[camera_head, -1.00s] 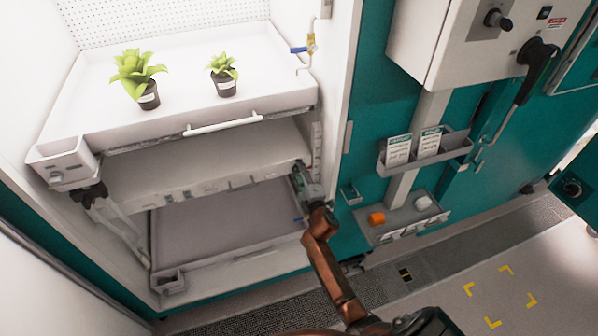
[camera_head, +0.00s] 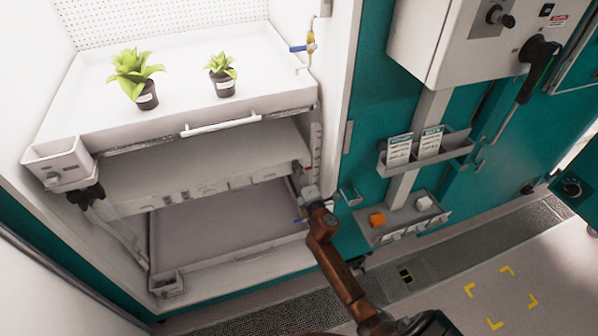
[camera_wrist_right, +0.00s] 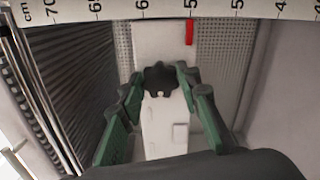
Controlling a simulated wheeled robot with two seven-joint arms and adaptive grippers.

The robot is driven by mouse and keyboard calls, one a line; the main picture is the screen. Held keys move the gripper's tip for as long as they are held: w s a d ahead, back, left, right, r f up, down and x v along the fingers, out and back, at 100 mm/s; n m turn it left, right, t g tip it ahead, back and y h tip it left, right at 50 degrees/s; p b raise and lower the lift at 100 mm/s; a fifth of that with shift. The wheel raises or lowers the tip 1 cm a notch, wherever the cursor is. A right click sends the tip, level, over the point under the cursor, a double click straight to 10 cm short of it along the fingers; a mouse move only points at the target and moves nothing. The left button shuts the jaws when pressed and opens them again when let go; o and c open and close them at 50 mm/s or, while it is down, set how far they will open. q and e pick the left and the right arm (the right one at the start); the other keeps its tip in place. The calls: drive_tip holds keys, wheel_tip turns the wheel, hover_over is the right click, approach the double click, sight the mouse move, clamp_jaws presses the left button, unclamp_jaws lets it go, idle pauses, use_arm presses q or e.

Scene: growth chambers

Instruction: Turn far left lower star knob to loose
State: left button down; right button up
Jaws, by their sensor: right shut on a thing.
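A black star knob (camera_wrist_right: 160,79) sits on a white upright in the right wrist view. My right gripper (camera_wrist_right: 161,82) has its green fingers on either side of it, shut on it. In the head view, the right gripper (camera_head: 298,170) is at the right end of the lower shelf, inside the right post of the chamber. The knob it holds is hidden there. Another black knob (camera_head: 87,196) shows at the left front corner, below the upper tray. My left gripper is not in view.
The upper tray (camera_head: 170,116) holds two potted plants (camera_head: 136,75) and has a white front handle. A lower tray (camera_head: 225,222) lies below. A ruler scale (camera_wrist_right: 165,9) crosses the wrist view's top. Holders with cards and small items (camera_head: 400,215) hang right of my arm.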

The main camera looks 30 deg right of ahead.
drive_tip(key=shift+f, duration=0.1)
drive_tip(key=o, duration=1.2)
drive_tip(key=shift+c, duration=0.2)
drive_tip(key=v, duration=1.2)
drive_tip(key=shift+a, duration=0.1)
